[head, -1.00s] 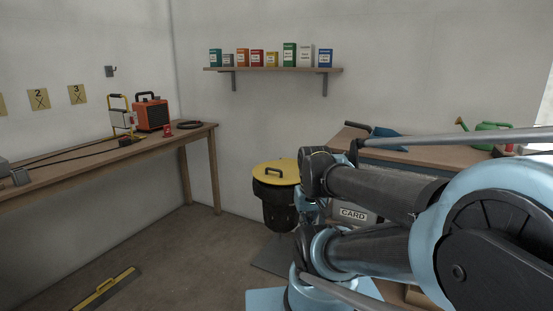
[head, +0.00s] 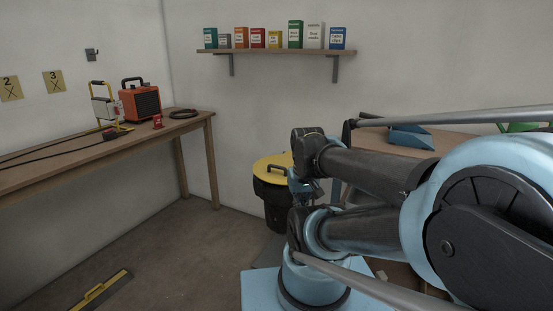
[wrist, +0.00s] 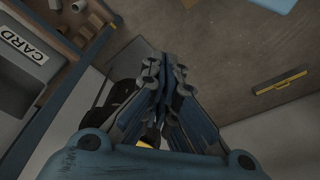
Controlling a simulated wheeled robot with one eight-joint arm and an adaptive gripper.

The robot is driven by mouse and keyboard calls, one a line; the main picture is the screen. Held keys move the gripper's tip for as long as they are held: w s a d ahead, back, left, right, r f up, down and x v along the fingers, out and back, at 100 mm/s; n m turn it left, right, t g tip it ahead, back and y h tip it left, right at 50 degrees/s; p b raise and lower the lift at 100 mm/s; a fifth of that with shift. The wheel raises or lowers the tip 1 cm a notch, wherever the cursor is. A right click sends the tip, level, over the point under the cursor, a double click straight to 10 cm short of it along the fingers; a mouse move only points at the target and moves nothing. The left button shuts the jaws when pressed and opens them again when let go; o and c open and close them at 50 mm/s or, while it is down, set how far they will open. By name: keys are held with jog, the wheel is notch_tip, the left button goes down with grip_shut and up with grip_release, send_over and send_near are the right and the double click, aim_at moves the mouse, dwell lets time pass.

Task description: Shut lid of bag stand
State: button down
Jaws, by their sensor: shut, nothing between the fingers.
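The bag stand (head: 275,202) stands in the corner between the wall and the right bench, with a black bag hanging in it. Its yellow lid (head: 268,163) with a dark handle lies about flat over the top, partly hidden by my arm. I cannot tell whether it is fully seated. In the wrist view, part of the black bag (wrist: 120,92) shows behind my gripper (wrist: 166,68), with a small sliver of yellow low down. My gripper is shut and empty. In the head view it is mostly hidden beside the stand's right side.
A left bench (head: 100,147) holds an orange heater (head: 141,104) and a cable. A shelf (head: 270,50) with several boxes hangs on the wall. A right bench (head: 450,146) carries a blue dustpan (head: 410,138). A yellow-handled tool (head: 97,290) lies on the open floor.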

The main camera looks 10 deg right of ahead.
jog(key=w+r+m+t+h, duration=0.15)
jog(key=w+r, duration=0.25)
jog(key=w, duration=0.5)
jog(key=w+r+m+h, duration=0.15)
jog(key=w+r, duration=0.25)
jog(key=w, duration=0.5)
jog(key=w+r+m, duration=0.2)
jog(key=w+r, duration=0.2)
jog(key=w, duration=0.5)
jog(key=w+a+m+t, duration=0.2)
jog(key=w+a, duration=0.1)
jog(key=w, duration=1)
jog(key=shift+g+h, duration=0.25)
jog(key=shift+h, duration=0.15)
jog(key=x, duration=0.4)
jog(key=s+x, duration=0.1)
jog(key=x, duration=0.3)
jog(key=a+f+x, duration=0.1)
jog(key=x, duration=0.3)
jog(key=shift+s+f, duration=0.2)
jog(key=shift+s+a+f, duration=0.15)
jog(key=shift+f, duration=0.65)
jog(key=shift+r, duration=0.1)
